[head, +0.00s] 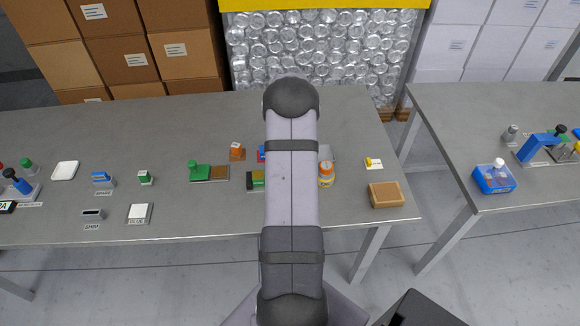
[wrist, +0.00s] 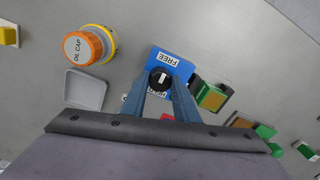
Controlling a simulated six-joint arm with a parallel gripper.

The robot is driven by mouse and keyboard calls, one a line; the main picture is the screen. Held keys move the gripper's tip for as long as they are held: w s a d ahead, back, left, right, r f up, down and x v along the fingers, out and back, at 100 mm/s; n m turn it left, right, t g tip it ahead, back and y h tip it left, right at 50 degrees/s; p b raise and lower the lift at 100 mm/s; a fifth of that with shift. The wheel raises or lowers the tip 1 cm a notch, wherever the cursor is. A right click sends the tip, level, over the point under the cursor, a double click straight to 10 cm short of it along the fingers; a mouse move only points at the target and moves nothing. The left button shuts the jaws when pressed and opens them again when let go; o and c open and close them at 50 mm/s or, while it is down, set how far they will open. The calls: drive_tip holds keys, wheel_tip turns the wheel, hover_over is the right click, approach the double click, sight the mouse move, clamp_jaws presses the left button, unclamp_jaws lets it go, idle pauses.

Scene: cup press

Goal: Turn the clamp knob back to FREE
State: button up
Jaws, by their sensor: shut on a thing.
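The black clamp knob (wrist: 160,79), with a white pointer line, sits on a blue block (wrist: 182,69) in the wrist view. A white FREE label (wrist: 168,58) reads upside down just above the knob; the white line lies roughly upright in the picture. A second label below the knob is mostly hidden by the fingers. My gripper (wrist: 160,88) has its two blue-grey fingers shut on the knob's sides.
An orange OIL CAP (wrist: 83,46) on a yellow ring and a grey tray (wrist: 85,90) stand left of the block in the wrist view. A green-and-yellow block (wrist: 211,96) is close on the right. A brown box (head: 386,194) stands near the table's right end.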

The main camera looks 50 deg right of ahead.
idle(0.3)
drive_tip(key=o, duration=1.1)
drive_tip(key=shift+c, duration=0.2)
drive_tip(key=shift+r+b, duration=0.8)
drive_tip(key=shift+r, duration=2.9)
